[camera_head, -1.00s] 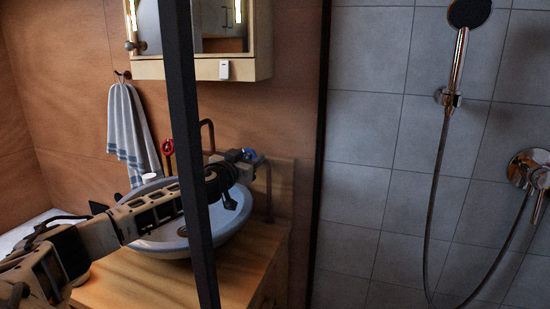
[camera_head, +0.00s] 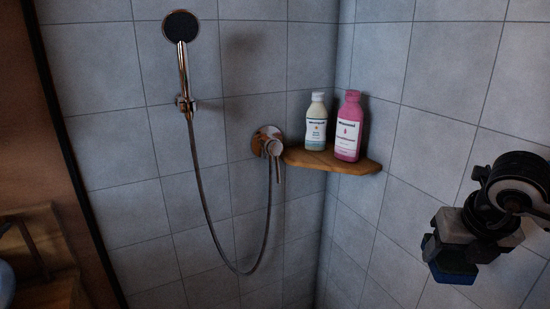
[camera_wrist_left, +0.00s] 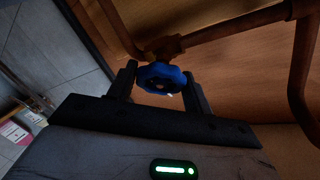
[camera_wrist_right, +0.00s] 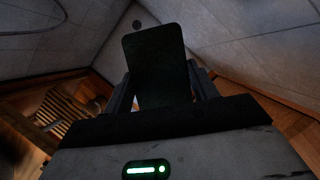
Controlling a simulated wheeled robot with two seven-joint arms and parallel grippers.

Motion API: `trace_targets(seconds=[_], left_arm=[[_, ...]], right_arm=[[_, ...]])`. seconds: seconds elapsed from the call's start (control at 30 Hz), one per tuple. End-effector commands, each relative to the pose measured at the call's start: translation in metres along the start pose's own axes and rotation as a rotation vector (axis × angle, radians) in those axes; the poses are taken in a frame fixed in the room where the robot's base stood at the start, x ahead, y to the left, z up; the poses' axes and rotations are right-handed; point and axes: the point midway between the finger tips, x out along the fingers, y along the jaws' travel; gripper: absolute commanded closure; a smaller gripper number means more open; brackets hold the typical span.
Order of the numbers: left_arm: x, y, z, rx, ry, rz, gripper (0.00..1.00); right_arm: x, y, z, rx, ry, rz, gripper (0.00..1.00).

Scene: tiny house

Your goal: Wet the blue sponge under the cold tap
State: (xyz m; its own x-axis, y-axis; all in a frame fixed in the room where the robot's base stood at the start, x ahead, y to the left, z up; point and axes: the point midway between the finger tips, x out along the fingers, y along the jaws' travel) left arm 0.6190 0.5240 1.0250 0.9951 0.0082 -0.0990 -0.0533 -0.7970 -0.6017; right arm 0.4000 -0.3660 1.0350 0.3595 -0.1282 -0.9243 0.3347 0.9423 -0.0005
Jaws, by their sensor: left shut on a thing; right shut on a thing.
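The blue sponge (camera_head: 452,274) is at the right of the head view, under my right gripper (camera_head: 452,246), which is shut on it in front of the tiled wall. In the right wrist view the sponge (camera_wrist_right: 158,65) is a dark upright slab between the fingers. In the left wrist view the blue cold tap handle (camera_wrist_left: 162,77) sits between the fingers of my left gripper (camera_wrist_left: 165,82), which is shut on it. Copper pipes (camera_wrist_left: 235,32) run from the handle. The spout's outlet and any water are not visible. My left gripper is outside the head view.
A basin edge (camera_head: 5,283) and wooden counter (camera_head: 62,292) show at the lower left. A hand shower (camera_head: 181,60) with hose and a mixer (camera_head: 268,143) are on the wall. A corner shelf (camera_head: 330,160) holds a white bottle (camera_head: 316,125) and a pink bottle (camera_head: 348,128).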

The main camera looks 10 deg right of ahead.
Motion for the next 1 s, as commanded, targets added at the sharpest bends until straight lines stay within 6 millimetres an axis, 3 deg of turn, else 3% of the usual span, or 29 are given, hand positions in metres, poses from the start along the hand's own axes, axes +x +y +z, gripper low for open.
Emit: trace_targets(seconds=[0.2,0.67,0.7,0.77,1.0], left_arm=[[0.0002,-0.0004,-0.0014,0.051,0.001,0.025,0.72],[0.0002,0.0007,0.0,0.067,0.001,0.031,0.72],[0.0001,0.0007,0.0,0.067,0.001,0.031,0.41],[0.0001,0.0006,0.0,0.066,0.001,0.031,0.28],[0.0,0.0003,0.0001,0.063,0.0,0.03,0.28]], right_arm=[[-0.0092,0.0,0.0038,0.0,0.0,0.0,0.6],[-0.0096,-0.0001,0.004,0.0,0.0,0.0,0.6],[-0.0096,-0.0001,0.004,0.0,0.0,0.0,0.6],[-0.0096,-0.0001,0.004,0.0,0.0,0.0,0.6],[-0.0096,-0.0001,0.004,0.0,0.0,0.0,0.6]])
